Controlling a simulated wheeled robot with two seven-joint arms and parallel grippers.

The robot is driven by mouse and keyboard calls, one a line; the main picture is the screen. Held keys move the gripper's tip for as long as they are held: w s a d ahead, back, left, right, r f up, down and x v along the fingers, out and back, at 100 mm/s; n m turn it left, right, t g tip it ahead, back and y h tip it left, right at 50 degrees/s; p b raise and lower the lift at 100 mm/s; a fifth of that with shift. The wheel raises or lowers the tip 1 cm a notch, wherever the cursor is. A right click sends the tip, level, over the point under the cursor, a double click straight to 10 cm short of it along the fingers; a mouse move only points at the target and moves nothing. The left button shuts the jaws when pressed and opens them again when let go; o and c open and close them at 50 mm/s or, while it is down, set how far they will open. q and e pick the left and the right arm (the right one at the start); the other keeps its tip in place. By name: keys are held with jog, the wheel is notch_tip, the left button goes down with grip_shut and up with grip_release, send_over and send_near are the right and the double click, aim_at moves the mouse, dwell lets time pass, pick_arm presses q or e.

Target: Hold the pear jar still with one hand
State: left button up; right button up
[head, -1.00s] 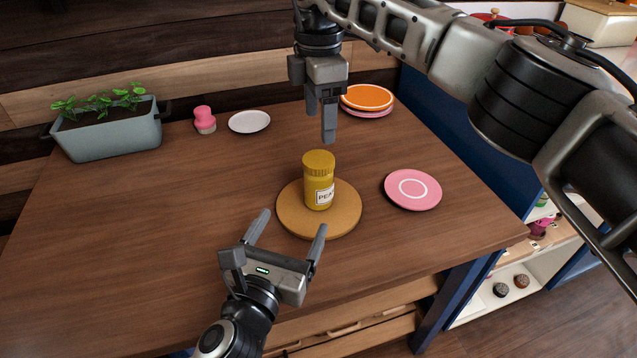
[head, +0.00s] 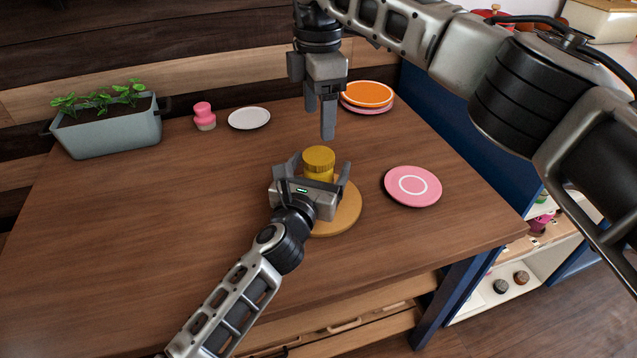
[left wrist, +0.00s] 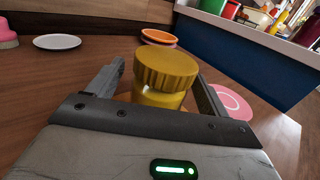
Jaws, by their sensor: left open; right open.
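The pear jar (head: 318,162), yellow with a ribbed yellow lid, stands upright on a round wooden board (head: 347,212). My left gripper (head: 319,167) is open around the jar, one finger on each side, and its body hides the jar's lower part and label in the head view. In the left wrist view the jar (left wrist: 165,75) stands between the two spread fingers, with a gap visible at the lid. Whether either finger touches the jar is not clear. My right gripper (head: 320,115) hangs pointing down above and behind the jar, open and empty.
A pink plate (head: 413,186) lies right of the board. Orange and pink plates (head: 367,95) are stacked behind. A white plate (head: 249,118), a pink-topped shaker (head: 204,116) and a planter (head: 108,132) stand at the back left. The table's left and front are clear.

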aim_at(318, 155)
pick_arm(q)
jog(key=shift+c, duration=0.3)
grip_shut()
pick_arm(e)
jog(key=n, duration=0.3)
jog(key=shift+n, duration=0.4)
jog(key=n, duration=0.4)
jog(key=shift+n, duration=0.4)
jog(key=n, duration=0.9)
jog(key=shift+f, duration=4)
